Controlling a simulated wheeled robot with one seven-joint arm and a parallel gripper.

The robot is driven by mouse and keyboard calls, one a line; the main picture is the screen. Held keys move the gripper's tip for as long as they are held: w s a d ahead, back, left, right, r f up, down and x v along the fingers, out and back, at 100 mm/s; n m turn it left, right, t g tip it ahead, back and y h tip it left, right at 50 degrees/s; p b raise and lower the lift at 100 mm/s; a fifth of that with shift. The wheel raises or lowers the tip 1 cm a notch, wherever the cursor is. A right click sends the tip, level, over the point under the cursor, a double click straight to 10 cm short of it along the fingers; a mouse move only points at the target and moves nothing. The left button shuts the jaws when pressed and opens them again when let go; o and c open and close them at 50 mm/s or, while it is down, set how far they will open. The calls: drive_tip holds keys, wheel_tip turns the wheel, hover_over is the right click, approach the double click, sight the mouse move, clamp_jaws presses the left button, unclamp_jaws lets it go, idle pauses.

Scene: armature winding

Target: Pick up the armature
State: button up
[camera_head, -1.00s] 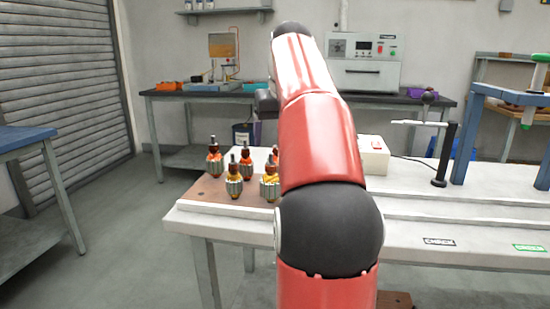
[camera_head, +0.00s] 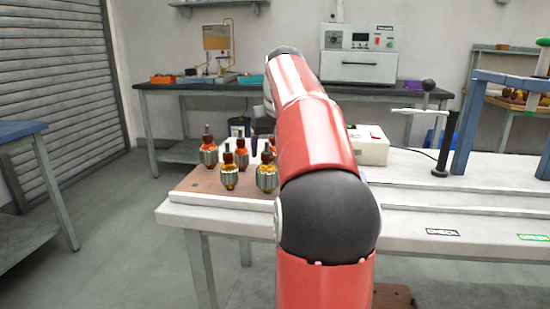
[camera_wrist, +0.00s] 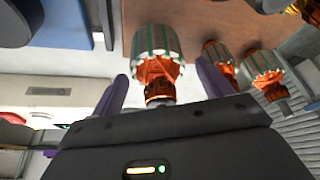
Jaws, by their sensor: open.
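Several armatures stand upright on a brown board (camera_head: 190,183) at the near left of the white bench. In the wrist view, seen upside down, one armature (camera_wrist: 157,58) lies between the purple fingers of my gripper (camera_wrist: 162,83). The fingers are apart, with gaps on both sides of it. Other armatures (camera_wrist: 264,72) stand close on the right there.
A white box (camera_head: 366,146) stands on the bench behind my arm. A black post with a handle (camera_head: 446,142) and a blue frame (camera_head: 468,130) stand to the right. The bench front right is clear apart from labels. A rear table holds an oven-like machine (camera_head: 358,54).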

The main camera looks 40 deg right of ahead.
drive_tip(key=shift+r, duration=0.1)
drive_tip(key=c, duration=1.4)
drive_tip(key=shift+c, duration=0.2)
